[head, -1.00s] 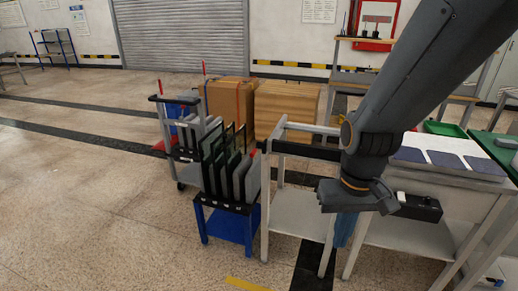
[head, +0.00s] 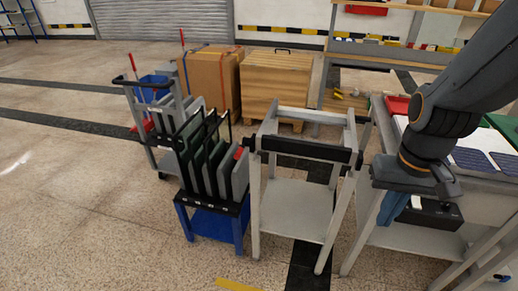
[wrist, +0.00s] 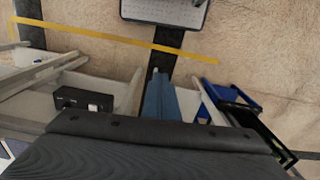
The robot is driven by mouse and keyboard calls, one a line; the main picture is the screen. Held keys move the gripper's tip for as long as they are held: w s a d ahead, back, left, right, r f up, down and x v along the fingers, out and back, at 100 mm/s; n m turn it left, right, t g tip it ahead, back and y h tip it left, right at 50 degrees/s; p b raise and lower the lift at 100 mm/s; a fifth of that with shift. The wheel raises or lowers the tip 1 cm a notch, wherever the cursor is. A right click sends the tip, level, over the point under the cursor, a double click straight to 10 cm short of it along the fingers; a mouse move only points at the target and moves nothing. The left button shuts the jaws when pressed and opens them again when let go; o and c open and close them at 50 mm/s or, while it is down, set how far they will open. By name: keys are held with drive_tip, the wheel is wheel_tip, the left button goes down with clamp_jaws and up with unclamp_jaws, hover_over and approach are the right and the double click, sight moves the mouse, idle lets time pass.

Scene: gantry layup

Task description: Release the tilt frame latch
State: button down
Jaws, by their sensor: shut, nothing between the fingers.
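The tilt frame (head: 262,195) is a pale grey stand with a dark bar (head: 305,149) across its top front and a lower shelf. Dark fittings sit at the bar's ends; I cannot tell which part is the latch. My gripper (head: 391,216) hangs to the right of the frame, in front of the bench, with its blue fingers pointing down. The fingers are together, empty, and appear apart from the frame. In the wrist view, the blue fingers (wrist: 157,88) show beyond the dark gripper body, which hides much of the lower picture.
A blue stand of upright dark panels (head: 212,222) is close left of the frame. A bench (head: 490,205) with dark blue sheets and a black box (head: 436,213) is at right. A wooden crate (head: 283,85) and brown carton (head: 208,85) stand behind. The left floor is open.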

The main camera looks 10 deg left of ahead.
drive_tip(key=m+y+p, duration=0.6)
drive_tip(key=m+y, duration=0.1)
drive_tip(key=m, duration=1.2)
approach(241, 150)
drive_tip(key=d, duration=0.1)
drive_tip(key=s+d+f, duration=0.1)
drive_tip(key=d, duration=0.1)
drive_tip(key=shift+s, duration=0.3)
drive_tip(key=shift+a, duration=0.1)
drive_tip(key=p+x, duration=0.1)
drive_tip(key=x, duration=0.9)
drive_tip(key=shift+w+r+p, duration=0.15)
drive_tip(key=shift+p, duration=0.2)
